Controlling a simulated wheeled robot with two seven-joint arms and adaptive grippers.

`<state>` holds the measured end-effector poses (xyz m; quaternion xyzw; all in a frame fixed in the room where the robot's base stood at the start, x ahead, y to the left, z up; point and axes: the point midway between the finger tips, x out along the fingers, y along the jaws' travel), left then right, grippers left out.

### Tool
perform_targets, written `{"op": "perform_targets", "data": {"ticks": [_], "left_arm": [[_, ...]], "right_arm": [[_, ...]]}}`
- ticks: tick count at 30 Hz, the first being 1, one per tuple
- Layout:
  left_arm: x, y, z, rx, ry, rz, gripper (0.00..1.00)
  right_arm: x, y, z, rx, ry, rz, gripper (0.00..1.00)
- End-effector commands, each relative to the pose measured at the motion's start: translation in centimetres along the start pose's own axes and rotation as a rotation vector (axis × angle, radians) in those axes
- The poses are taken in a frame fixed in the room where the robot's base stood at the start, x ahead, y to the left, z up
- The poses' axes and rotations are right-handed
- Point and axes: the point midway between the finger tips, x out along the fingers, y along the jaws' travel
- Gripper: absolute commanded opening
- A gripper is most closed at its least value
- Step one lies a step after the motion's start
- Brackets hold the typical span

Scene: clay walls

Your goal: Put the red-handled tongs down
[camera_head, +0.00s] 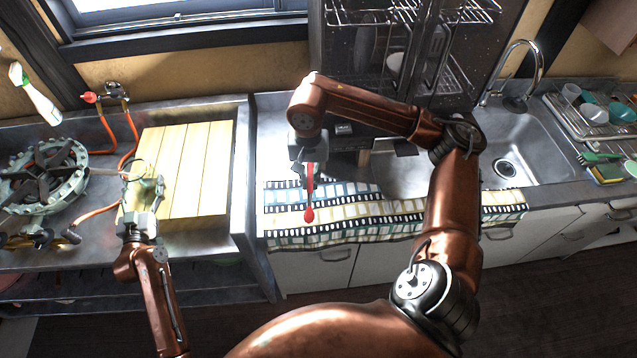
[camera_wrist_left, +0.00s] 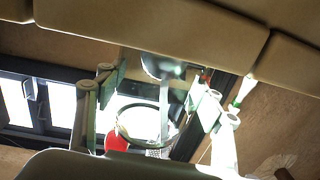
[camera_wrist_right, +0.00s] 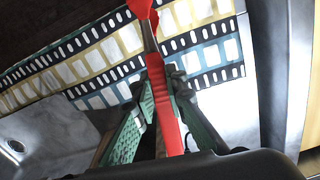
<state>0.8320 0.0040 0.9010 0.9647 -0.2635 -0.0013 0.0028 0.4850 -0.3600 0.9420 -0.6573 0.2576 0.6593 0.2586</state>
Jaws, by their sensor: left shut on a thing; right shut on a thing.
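The red-handled tongs (camera_head: 310,186) hang below my right gripper (camera_head: 311,162), over the striped towel on the counter. In the right wrist view the tongs (camera_wrist_right: 160,95) run between the green finger pads of my right gripper (camera_wrist_right: 168,125), which is shut on them. Their red end points down at the towel; I cannot tell if it touches. My left gripper (camera_head: 147,192) is over the wooden board and is shut on a thin-rimmed utensil, perhaps a strainer. Its round rim (camera_wrist_left: 145,108) shows in the left wrist view, partly hidden by the fingers.
The patterned towel (camera_head: 375,207) lies along the counter's front edge. The wooden board (camera_head: 195,165) is on the left counter, beside a gas burner (camera_head: 42,178). The sink (camera_head: 535,150) and a dish rack (camera_head: 590,118) are at right. A black rack cabinet stands behind my right arm.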

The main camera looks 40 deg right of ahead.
Motion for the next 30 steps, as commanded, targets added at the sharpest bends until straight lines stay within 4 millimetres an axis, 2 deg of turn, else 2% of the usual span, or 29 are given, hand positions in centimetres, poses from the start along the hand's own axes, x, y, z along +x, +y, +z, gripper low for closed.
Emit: {"op": "perform_targets", "data": {"ticks": [1, 6, 15, 21, 30], "left_arm": [[0.0, 0.1, 0.0, -0.001, -0.001, 0.001, 0.25], [0.0, 0.1, 0.0, -0.001, -0.001, 0.001, 0.25], [0.0, 0.1, 0.0, -0.001, -0.001, 0.001, 0.25], [0.0, 0.1, 0.0, -0.001, -0.001, 0.001, 0.25], [0.0, 0.1, 0.0, -0.002, -0.001, 0.001, 0.25]], "right_arm": [[-0.9, -1.4, 0.1, -0.004, 0.006, -0.010, 0.00], [-2.8, -4.9, 0.6, -0.005, 0.004, -0.008, 0.00], [-5.3, -9.9, 1.1, 0.000, 0.002, -0.003, 0.00], [-6.0, -11.2, 1.3, 0.001, 0.003, -0.002, 0.00], [-6.0, -11.3, 1.4, 0.001, 0.002, -0.001, 0.00]]}}
